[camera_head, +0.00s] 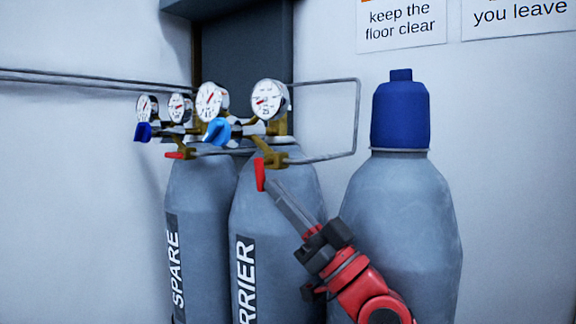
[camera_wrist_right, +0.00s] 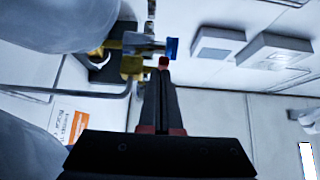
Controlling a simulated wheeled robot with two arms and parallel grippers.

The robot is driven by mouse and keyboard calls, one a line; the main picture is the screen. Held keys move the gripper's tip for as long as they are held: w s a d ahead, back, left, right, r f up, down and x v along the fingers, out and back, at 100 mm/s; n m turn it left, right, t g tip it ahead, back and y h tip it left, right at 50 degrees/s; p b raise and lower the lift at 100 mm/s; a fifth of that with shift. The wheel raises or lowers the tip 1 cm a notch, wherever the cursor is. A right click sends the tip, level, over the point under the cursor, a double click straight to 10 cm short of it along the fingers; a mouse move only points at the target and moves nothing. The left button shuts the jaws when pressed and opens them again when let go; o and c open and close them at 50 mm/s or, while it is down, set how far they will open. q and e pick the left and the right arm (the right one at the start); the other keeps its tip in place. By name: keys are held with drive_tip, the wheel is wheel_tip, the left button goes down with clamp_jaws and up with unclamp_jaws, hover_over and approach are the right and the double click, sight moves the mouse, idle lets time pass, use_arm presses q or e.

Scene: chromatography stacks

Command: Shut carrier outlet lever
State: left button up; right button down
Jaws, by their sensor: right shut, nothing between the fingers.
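The carrier outlet lever (camera_head: 260,174) is red and hangs down from a brass valve (camera_head: 273,158) above the grey cylinder marked "RRIER" (camera_head: 272,235). My right gripper (camera_head: 276,188) is shut and empty, its fingertips just right of and slightly below the lever. In the right wrist view the closed fingers (camera_wrist_right: 163,78) point at the red lever end (camera_wrist_right: 163,62). I cannot tell whether they touch it. My left gripper is not in view.
The SPARE cylinder (camera_head: 195,235) stands left, its red lever (camera_head: 174,155) lying nearly level. A blue-capped cylinder (camera_head: 410,215) stands right, behind my arm. Gauges (camera_head: 268,98), blue knobs (camera_head: 217,131) and a bent pipe (camera_head: 357,110) are above the carrier valve.

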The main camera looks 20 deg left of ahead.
drive_tip(key=shift+s+r, duration=0.3)
drive_tip(key=shift+r, duration=0.35)
drive_tip(key=s+d+r+p, duration=0.1)
drive_tip(key=s+d+r, duration=0.1)
drive_tip(key=s, duration=0.5)
drive_tip(key=s+d+r, duration=0.1)
drive_tip(key=s+d, duration=0.1)
drive_tip(key=s, duration=0.6)
drive_tip(key=shift+r+p, duration=0.4)
